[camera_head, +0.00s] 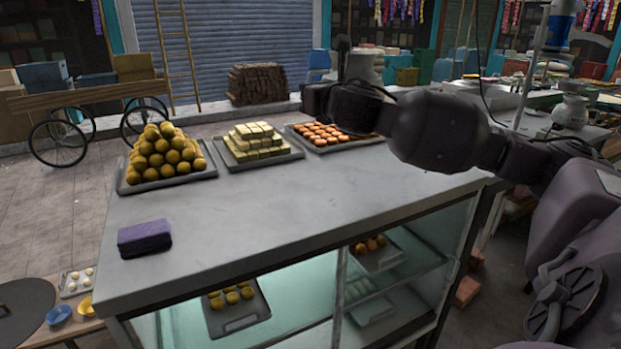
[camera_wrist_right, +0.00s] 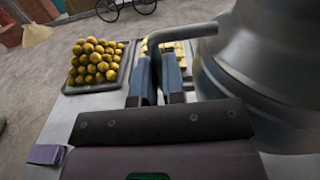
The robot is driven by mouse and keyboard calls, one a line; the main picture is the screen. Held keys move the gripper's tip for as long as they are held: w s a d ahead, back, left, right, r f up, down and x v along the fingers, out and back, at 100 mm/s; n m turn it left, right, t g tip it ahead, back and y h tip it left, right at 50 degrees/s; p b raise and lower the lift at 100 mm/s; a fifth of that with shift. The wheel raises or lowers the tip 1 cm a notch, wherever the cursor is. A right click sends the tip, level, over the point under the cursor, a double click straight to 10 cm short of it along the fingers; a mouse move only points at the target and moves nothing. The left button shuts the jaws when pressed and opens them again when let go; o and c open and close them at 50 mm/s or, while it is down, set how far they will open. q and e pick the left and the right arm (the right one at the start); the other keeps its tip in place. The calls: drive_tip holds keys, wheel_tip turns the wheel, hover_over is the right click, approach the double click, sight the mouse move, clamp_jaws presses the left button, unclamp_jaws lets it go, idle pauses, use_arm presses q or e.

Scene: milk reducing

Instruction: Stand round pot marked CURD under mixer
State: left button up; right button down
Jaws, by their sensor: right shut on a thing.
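My right gripper (camera_wrist_right: 163,85) is shut on the handle of a grey metal round pot (camera_wrist_right: 270,65), which fills the right of the right wrist view. In the head view this pot (camera_head: 364,66) shows beyond my right gripper (camera_head: 343,62), above the counter's far side, partly hidden by my arm. No CURD mark is legible. A second pale round pot (camera_head: 571,112) stands on a surface at the right. A blue and white device (camera_head: 561,24) on a pole at the upper right may be the mixer; I cannot tell. My left gripper is not in view.
The glass-fronted counter (camera_head: 300,215) carries trays of yellow balls (camera_head: 165,155), pale blocks (camera_head: 255,145) and orange sweets (camera_head: 320,133). A purple block (camera_head: 145,238) lies at its left front. The counter's middle is clear. A cluttered table (camera_head: 500,92) is at the right.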

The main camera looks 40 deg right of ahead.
wheel_tip(320, 180, down, 18)
drive_tip(key=shift+b, duration=1.15)
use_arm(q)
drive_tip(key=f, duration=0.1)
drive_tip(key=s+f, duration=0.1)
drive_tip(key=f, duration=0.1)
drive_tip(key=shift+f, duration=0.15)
use_arm(e)
drive_tip(key=shift+s, duration=0.1)
drive_tip(key=c, duration=1.6)
unclamp_jaws()
drive_tip(key=shift+f, duration=0.2)
drive_tip(key=shift+c, duration=0.2)
drive_tip(key=o, duration=0.4)
drive_tip(key=shift+o, duration=0.2)
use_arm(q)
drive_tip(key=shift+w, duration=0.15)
use_arm(e)
drive_tip(key=shift+r, duration=0.1)
